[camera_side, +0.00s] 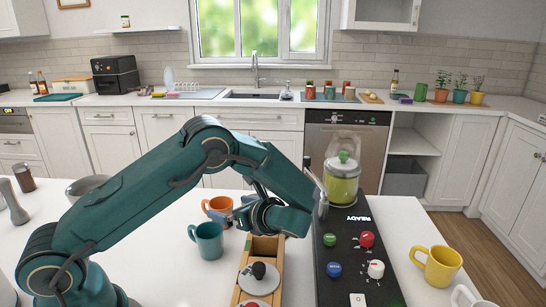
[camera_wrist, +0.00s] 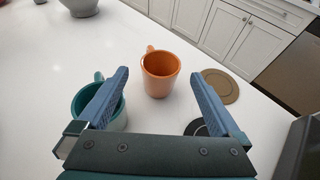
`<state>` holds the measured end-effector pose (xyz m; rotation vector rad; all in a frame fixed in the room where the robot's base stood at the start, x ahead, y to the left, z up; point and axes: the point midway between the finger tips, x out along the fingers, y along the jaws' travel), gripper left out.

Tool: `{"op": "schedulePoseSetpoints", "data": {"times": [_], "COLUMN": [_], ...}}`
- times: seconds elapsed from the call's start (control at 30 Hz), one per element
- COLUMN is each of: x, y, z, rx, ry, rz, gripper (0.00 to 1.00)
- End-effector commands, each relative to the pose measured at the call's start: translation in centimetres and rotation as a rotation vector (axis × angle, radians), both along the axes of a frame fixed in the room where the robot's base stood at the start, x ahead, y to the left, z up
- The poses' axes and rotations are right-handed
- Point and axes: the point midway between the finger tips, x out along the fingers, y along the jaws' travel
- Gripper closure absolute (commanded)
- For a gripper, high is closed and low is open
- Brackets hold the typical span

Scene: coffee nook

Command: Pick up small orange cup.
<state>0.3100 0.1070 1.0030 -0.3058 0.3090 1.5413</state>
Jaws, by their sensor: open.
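The small orange cup (camera_side: 213,209) stands upright on the white table, just behind a teal mug (camera_side: 206,241) in the side view. In the wrist view the orange cup (camera_wrist: 160,74) is beyond the fingertips, roughly midway between them, with its handle toward the upper left. My gripper (camera_wrist: 165,82) is open and empty, with one blue finger on each side. The left finger overlaps the teal mug (camera_wrist: 88,98) in that view. In the side view my gripper (camera_side: 237,212) is at the right of the orange cup and partly covers it.
A brown round coaster (camera_wrist: 221,86) lies right of the orange cup. A black panel (camera_side: 345,250) with coloured knobs and a green-filled jar (camera_side: 342,182) stands right of my arm. A wooden tray (camera_side: 253,262) is in front. A yellow mug (camera_side: 438,265) is at the far right.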

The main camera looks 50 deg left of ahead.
Motion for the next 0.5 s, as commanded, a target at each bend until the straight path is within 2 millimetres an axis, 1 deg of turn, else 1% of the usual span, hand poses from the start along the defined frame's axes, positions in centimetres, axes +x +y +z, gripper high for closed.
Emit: {"op": "schedulePoseSetpoints", "data": {"times": [0.03, 0.1, 0.27, 0.5], "x": [-0.1, 0.0, 0.0, 0.1], "y": [0.7, 1.2, 2.1, 5.3], "z": [-0.3, -0.5, -0.9, -2.3], "rx": [0.002, 0.0, 0.0, -0.001], "ry": [0.003, 0.002, 0.001, 0.002], "rz": [0.003, 0.002, 0.002, 0.004], "gripper": [0.0, 0.0, 0.0, 0.0]}}
